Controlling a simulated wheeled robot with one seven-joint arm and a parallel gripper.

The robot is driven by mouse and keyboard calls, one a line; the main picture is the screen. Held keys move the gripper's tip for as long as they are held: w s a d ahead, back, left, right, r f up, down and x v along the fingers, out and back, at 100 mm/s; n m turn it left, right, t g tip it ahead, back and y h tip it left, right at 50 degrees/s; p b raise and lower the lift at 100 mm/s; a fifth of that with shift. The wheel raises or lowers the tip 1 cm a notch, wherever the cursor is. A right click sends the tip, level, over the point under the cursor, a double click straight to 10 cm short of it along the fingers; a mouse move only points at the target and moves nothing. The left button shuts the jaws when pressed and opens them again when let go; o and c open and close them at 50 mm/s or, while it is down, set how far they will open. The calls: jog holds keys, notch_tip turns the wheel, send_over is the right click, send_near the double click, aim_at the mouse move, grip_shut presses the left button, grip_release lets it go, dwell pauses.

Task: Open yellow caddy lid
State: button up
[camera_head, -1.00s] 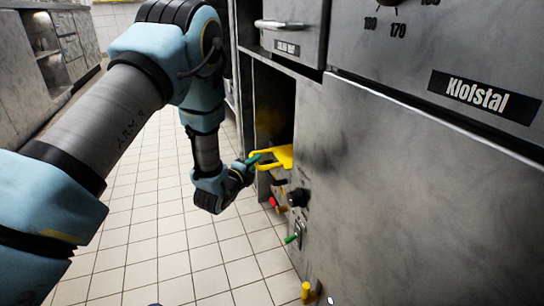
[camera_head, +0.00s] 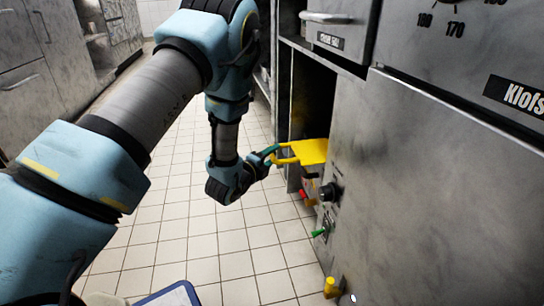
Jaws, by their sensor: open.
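The yellow caddy lid (camera_head: 312,151) shows at the opening of the dark compartment in the steel unit, near the middle of the view. It looks like a flat yellow panel with a yellow loop handle at its left side. The caddy body under it is mostly hidden. My gripper (camera_head: 272,155) is at the end of my blue and grey arm, just left of the lid. Its teal fingers are open and right at the handle; I cannot tell whether they touch it.
The steel unit (camera_head: 420,190) fills the right side. Its front has a black knob (camera_head: 330,191), a red part (camera_head: 307,198), a green lever (camera_head: 319,233) and a yellow valve (camera_head: 330,287). A blue-rimmed thing (camera_head: 172,295) shows at the bottom edge.

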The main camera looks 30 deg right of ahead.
jog(key=shift+a, duration=0.1)
jog(key=p+v, duration=0.3)
jog(key=v, duration=0.7)
jog(key=shift+s+a+p, duration=0.2)
jog(key=shift+a+p, duration=0.1)
jog(key=shift+p, duration=0.1)
jog(key=w+a+r+n+t+y+p, duration=0.1)
jog(key=w+a+r+n+y+p, duration=0.1)
jog(key=w+a+r+n+y, duration=0.45)
jog(key=w+a+r+n+t+y+p, duration=0.1)
jog(key=w+a+r+n+y+p, duration=0.2)
jog(key=w+a+n, duration=0.45)
jog(key=s+a+r+n+g+y+p, duration=0.1)
jog(key=s+a+r+n+g+y, duration=0.1)
jog(key=s+a+r+n, duration=0.5)
jog(key=s+a+r+n+g+y+p, duration=0.1)
jog(key=s+a+r+n+g+p, duration=0.2)
jog(key=a, duration=0.6)
jog(key=s+a+r+n+g+y, duration=0.2)
jog(key=s+a+r+n, duration=0.25)
jog(key=a+n, duration=0.3)
notch_tip(320, 180, up, 37)
jog(key=s+p, duration=0.1)
jog(key=p, duration=3.7)
jog(key=shift+s+a, duration=0.3)
jog(key=shift+a, duration=0.05)
